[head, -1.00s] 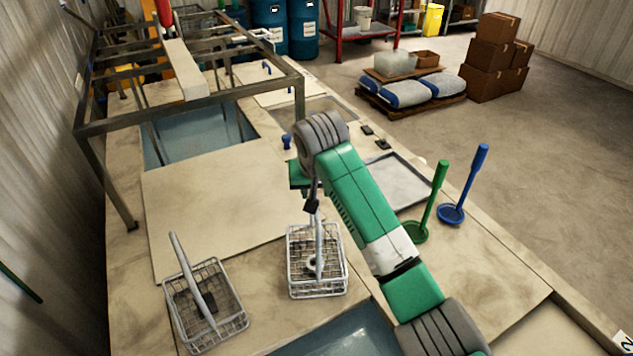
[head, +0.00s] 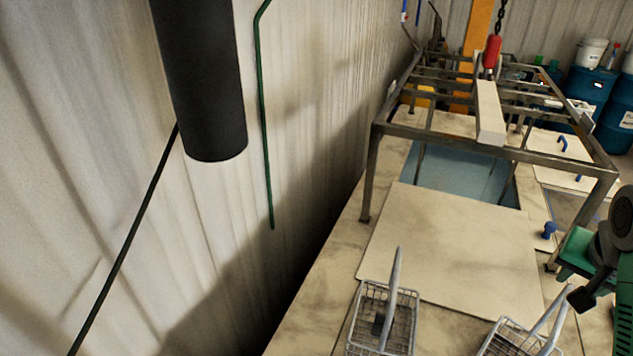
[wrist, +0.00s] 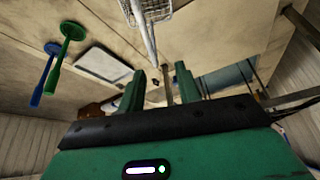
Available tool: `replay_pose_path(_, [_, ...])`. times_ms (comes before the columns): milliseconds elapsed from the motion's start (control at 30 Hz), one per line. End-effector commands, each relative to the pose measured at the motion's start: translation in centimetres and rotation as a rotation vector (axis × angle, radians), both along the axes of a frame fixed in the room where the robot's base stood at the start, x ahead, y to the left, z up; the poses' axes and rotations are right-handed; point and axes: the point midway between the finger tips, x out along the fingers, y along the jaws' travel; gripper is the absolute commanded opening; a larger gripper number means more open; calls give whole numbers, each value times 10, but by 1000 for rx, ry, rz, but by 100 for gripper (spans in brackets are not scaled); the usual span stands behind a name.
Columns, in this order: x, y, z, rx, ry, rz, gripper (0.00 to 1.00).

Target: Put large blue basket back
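No basket in view looks blue. Two grey wire baskets with upright handles stand on the pale worktop. In the head view, the left basket (head: 368,325) is at the bottom middle. The right basket (head: 508,340) is cut off by the bottom edge, close to my gripper (head: 578,255). In the wrist view my gripper (wrist: 161,70) has its two green fingers apart. A wire basket (wrist: 158,12) shows at the top there. Its pale handle reaches down toward the fingertips; I cannot tell whether it touches them.
A metal frame (head: 480,146) stands over an open tank of bluish liquid (head: 470,178), with a flat cover (head: 450,245) in front. A red hoist (head: 492,52) hangs above. The wrist view shows a green ladle (wrist: 72,32), a blue ladle (wrist: 51,62) and a grey tray (wrist: 102,66).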

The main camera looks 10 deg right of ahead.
Motion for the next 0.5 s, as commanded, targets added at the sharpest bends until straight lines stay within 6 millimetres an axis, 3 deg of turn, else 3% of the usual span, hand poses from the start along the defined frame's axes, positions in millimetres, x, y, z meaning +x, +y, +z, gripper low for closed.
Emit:
replay_pose_path(67, [47,44,10,-67,-106,125,34])
replay_pose_path(133, [97,105,32,-160,-263,276,34])
replay_pose_path(200, [134,176,63,-264,-454,421,34])
replay_pose_path(267, [149,239,95,-351,-627,528,34])
replay_pose_path(300, [150,282,117,-410,-749,589,34])
replay_pose_path(367, [137,342,153,-499,-933,660,34])
replay_pose_path(400, [121,376,175,-557,-1052,692,34])
replay_pose_path(500, [66,438,222,-683,-1303,725,34])
